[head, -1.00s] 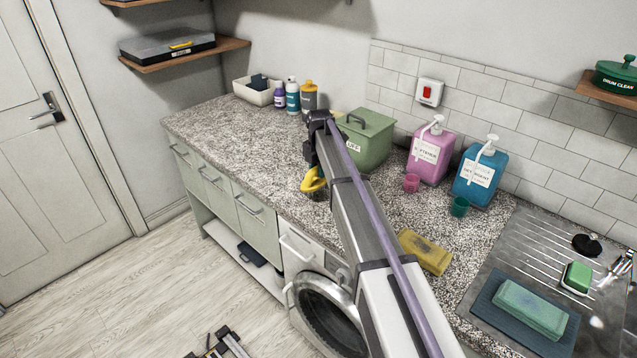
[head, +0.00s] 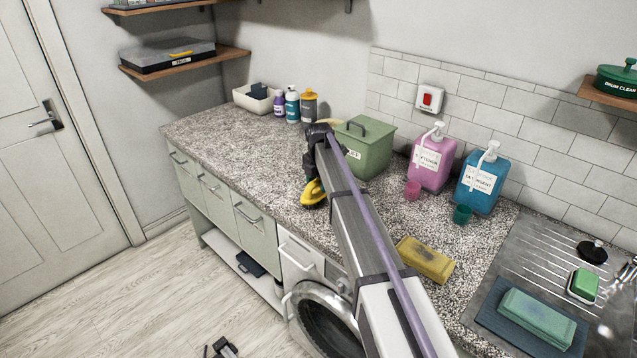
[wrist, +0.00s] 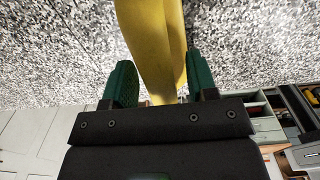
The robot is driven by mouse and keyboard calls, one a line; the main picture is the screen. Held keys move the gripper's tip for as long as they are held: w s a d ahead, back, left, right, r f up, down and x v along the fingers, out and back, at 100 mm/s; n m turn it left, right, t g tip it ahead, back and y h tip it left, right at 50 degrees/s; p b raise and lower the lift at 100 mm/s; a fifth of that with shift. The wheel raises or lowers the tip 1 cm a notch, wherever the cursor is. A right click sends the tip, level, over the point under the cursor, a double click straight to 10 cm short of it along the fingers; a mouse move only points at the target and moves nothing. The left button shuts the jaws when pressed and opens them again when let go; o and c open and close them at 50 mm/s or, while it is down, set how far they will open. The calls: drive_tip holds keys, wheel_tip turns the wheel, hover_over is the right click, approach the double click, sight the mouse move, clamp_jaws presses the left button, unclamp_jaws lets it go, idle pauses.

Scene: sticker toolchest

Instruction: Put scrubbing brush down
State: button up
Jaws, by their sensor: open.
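The scrubbing brush (head: 314,194) is yellow with dark bristles facing down. It is at the front part of the speckled worktop (head: 240,165), beside my arm, and appears to rest on the worktop. In the wrist view its yellow handle (wrist: 152,40) runs between the two green fingers of my gripper (wrist: 162,80). The fingers stand apart, with a gap visible on the left of the handle; the right finger is close to it. The bristles are out of the wrist view. In the head view the fingers are mostly hidden by the wrist.
A green lidded box (head: 365,148) stands behind my arm. Pink (head: 432,165) and blue (head: 481,182) dispensers stand by the tiles. A yellow sponge (head: 426,260) lies right of my arm, near the sink drainer (head: 530,250). Bottles (head: 292,105) stand at the back; the left worktop is clear.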

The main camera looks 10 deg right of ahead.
wheel_tip(320, 180, up, 13)
drive_tip(key=p, duration=1.2)
drive_tip(key=s+m, duration=2.5)
drive_tip(key=s, duration=1.4)
drive_tip(key=shift+f, duration=0.35)
wheel_tip(320, 180, down, 5)
drive_tip(key=b, duration=0.4)
drive_tip(key=shift+r+b, duration=0.1)
drive_tip(key=shift+b, duration=0.3)
drive_tip(key=shift+o, duration=0.4)
drive_tip(key=shift+r, duration=0.1)
